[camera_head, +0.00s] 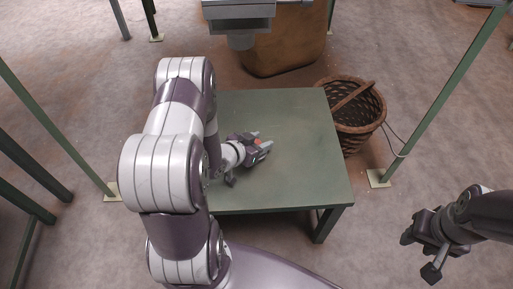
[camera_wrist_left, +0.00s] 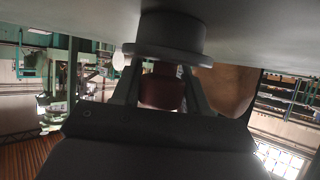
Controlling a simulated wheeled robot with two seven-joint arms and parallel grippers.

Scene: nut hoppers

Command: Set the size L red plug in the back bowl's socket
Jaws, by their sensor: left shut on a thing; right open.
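My left gripper (camera_head: 262,145) is low over the green table (camera_head: 300,180), shut on the red plug (camera_head: 258,142). In the left wrist view the plug shows as a dark red body (camera_wrist_left: 163,87) between the two fingers. A grey flanged round piece (camera_wrist_left: 168,36) adjoins it, against a broad pale surface across the top; I cannot tell whether it is part of the plug. My right gripper (camera_head: 425,245) is open and empty at the lower right, off the table.
A brown wooden bin (camera_head: 285,45) stands under and beside the hopper, behind the table. A wicker basket (camera_head: 355,110) stands at the table's back right. Green posts (camera_head: 448,90) rise on both sides. The table's right half is clear. My left arm hides its left part.

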